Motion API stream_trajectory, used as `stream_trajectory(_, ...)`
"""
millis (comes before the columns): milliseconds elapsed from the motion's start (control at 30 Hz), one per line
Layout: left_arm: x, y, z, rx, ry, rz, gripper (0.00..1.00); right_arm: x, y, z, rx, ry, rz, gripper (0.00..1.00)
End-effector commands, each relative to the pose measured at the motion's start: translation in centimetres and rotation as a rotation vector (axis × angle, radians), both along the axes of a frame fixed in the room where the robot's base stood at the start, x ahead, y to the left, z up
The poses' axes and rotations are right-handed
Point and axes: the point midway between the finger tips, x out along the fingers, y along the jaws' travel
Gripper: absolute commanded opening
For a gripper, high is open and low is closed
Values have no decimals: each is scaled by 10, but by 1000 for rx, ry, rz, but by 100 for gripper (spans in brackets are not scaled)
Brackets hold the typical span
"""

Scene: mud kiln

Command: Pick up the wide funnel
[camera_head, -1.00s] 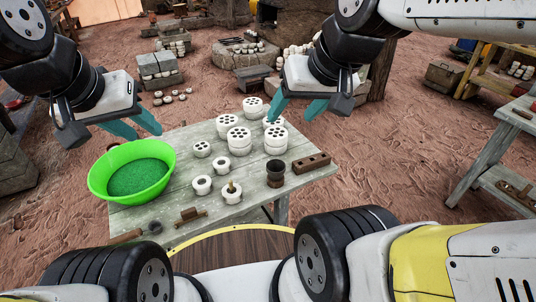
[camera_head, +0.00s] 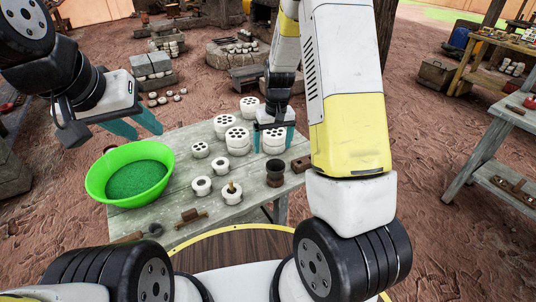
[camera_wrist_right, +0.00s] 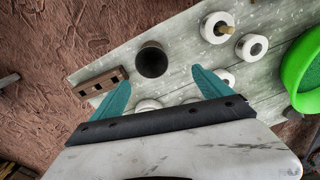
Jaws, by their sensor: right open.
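A dark flared cup-shaped piece (camera_head: 275,175), which looks like the wide funnel, stands on the grey wooden table at its right part. In the right wrist view the dark round piece (camera_wrist_right: 151,60) shows from above, just beyond the fingertips and between their lines. My right gripper (camera_head: 273,140) is open and empty, over the white holed cylinders behind the dark piece; it also shows in the right wrist view (camera_wrist_right: 160,80). My left gripper (camera_head: 145,132) is open and empty, above the green basin's far side.
The table (camera_head: 190,165) holds several white holed cylinders (camera_head: 237,138), small white rings (camera_head: 201,187), a brown holed block (camera_head: 301,164) and a green basin (camera_head: 129,176). A wooden tool (camera_head: 191,215) lies at the near edge. Bare tabletop lies right of the basin.

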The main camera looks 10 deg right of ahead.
Motion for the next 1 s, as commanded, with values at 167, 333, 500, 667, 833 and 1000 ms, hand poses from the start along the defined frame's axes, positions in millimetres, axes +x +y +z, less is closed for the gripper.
stream_trajectory(167,0,0,0,0,0,0,36,8,-4,-48,-42,46,22,89)
stream_trajectory(333,0,0,0,0,0,0,36,8,-6,-66,-52,57,28,89)
stream_trajectory(500,0,0,0,0,0,0,36,8,-7,-85,-51,57,26,89)
stream_trajectory(667,0,0,0,0,0,0,36,6,-10,-106,-51,57,26,89)
stream_trajectory(833,0,0,0,0,0,0,36,6,-11,-129,-51,57,26,89)
stream_trajectory(1000,0,0,0,0,0,0,36,7,-11,-135,-50,53,27,89)
